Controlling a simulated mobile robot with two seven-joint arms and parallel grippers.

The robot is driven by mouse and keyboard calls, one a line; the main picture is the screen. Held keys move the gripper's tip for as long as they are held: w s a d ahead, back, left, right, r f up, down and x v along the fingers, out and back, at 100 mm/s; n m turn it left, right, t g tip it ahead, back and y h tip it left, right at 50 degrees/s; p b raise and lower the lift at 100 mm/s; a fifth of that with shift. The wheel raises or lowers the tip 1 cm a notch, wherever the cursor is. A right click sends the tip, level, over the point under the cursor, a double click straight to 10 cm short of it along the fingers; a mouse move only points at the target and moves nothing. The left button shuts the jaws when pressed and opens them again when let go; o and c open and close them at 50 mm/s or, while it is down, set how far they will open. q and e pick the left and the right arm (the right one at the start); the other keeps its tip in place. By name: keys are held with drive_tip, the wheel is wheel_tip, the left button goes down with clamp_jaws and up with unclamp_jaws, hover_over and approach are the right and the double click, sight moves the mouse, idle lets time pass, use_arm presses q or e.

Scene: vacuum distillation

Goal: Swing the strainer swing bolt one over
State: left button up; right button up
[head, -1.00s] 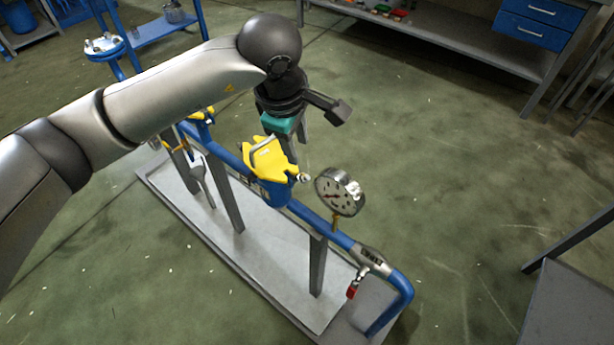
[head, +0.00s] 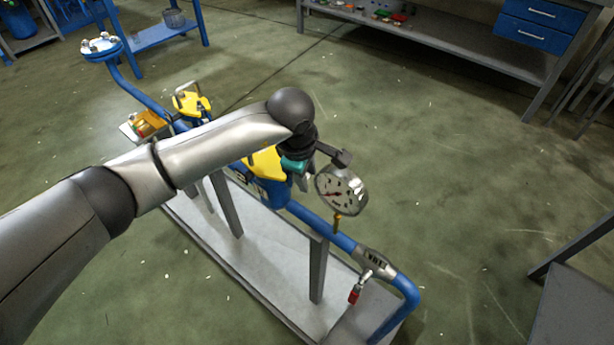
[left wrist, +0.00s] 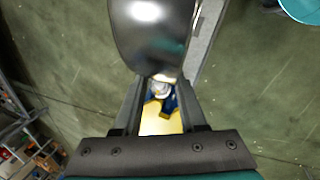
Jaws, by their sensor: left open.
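A blue strainer body with a yellow cover (head: 262,165) sits in the blue pipe run, partly hidden behind my left arm. My left gripper (head: 303,182) is over its right side, pointing down, beside the pressure gauge (head: 342,190). In the left wrist view the open fingers (left wrist: 160,105) stand either side of a small silver bolt end (left wrist: 160,88), with blue and yellow strainer parts (left wrist: 158,122) below it. I cannot tell whether the fingers touch the bolt. In the head view the bolt is hidden by the gripper. My right gripper is not in view.
The gauge's rounded metal case (left wrist: 152,35) is very close to the fingers in the wrist view. A red-handled valve (head: 355,294) hangs from the pipe at the right. Another yellow-topped fitting (head: 190,102) stands farther back. Open floor lies right of the skid (head: 270,268).

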use_arm(q)
drive_tip(key=shift+f, duration=0.1)
clamp_jaws()
idle(0.3)
